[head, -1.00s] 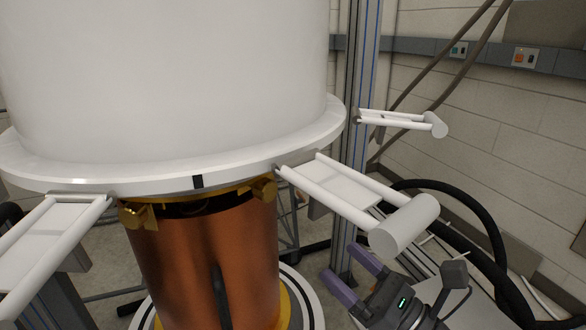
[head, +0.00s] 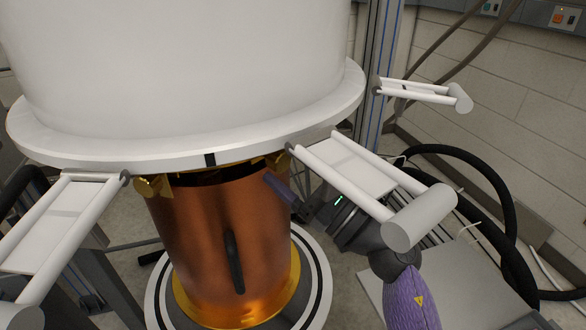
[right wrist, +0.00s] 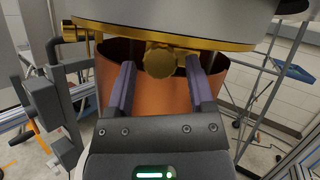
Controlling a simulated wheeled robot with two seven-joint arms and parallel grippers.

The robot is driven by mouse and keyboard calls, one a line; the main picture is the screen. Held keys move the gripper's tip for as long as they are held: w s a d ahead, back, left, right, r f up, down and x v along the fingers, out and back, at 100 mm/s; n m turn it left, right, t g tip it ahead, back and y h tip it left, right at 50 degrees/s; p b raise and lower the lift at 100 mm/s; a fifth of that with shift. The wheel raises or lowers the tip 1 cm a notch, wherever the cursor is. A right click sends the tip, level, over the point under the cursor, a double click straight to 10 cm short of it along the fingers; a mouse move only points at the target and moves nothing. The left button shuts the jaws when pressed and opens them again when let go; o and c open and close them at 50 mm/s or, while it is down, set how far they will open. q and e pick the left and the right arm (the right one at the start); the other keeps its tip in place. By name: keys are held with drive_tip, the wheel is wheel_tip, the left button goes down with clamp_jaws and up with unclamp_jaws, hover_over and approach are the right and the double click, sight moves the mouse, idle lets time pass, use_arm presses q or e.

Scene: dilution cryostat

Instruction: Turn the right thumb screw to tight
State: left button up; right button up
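The right thumb screw is a gold lobed knob (right wrist: 160,62) under the gold flange in the right wrist view. In the head view it is mostly hidden near the flange's right lower edge. My right gripper (head: 280,186) is beside the copper can (head: 195,245), just below that edge. In the right wrist view its two purple fingers (right wrist: 160,72) are open, one on each side of the knob, with visible gaps. Nothing is held. Another gold thumb screw (head: 155,187) shows at the left under the flange. My left gripper is not in view.
A white frame arm (head: 350,165) with a round end sits directly above my right forearm. A similar one (head: 55,230) is at the left. The large white vessel (head: 180,75) overhangs the can. Black hoses (head: 485,180) run at the right.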

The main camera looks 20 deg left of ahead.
clamp_jaws()
